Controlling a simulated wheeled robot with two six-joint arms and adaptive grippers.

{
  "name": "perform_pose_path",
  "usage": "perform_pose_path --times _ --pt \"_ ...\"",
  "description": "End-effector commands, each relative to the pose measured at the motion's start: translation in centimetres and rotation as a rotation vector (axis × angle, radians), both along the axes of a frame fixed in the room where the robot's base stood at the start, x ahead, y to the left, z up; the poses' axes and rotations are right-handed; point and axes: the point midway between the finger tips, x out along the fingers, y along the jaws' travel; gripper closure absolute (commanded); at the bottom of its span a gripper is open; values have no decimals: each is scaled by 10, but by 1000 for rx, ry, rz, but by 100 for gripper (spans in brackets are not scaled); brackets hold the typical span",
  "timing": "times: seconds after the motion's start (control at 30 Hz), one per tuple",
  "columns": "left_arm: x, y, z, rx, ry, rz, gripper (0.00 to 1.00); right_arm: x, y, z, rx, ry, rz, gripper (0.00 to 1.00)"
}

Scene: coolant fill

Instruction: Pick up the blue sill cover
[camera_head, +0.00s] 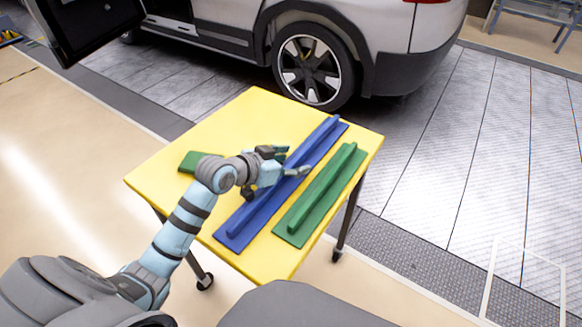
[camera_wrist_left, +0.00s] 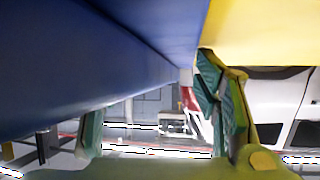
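The blue sill cover (camera_head: 240,225) is a long flat strip with a raised ridge, lying diagonally on the yellow table (camera_head: 210,135). My left gripper (camera_head: 283,167) is at the middle of the blue cover's length, low over its ridge, and hides part of it. In the left wrist view the blue cover (camera_wrist_left: 90,60) fills the upper left, close to the camera. The two green-padded fingers (camera_wrist_left: 165,105) stand well apart there, one near the blue-yellow border. I cannot tell whether either finger touches the cover. My right gripper is not in view.
A green sill cover (camera_head: 318,197) lies parallel on the right, close to the blue one. A small green piece (camera_head: 188,162) lies at the table's left. A white car (camera_head: 365,40) stands behind the table. The table's back left is clear.

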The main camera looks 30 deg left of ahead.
Motion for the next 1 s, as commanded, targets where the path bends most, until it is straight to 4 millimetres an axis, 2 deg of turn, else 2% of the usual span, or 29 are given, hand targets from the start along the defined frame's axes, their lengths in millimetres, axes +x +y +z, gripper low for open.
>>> perform_pose_path --times 0.03,0.2,0.3,0.53,0.67,0.77,0.87,1.0 --pt "0 0 0 0 0 0 58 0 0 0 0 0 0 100" --pt "0 0 0 -1 1 0 85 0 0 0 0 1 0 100" --pt "0 0 -1 -1 1 0 97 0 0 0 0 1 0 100" --pt "0 0 0 -1 1 0 97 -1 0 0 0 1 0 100" --pt "0 0 10 0 0 -1 100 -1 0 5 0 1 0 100" --pt "0 0 29 2 -1 -1 100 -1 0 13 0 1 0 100" --pt "0 0 59 1 -5 -1 100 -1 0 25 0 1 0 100" --pt "1 0 114 1 -7 -2 100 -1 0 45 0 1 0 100"
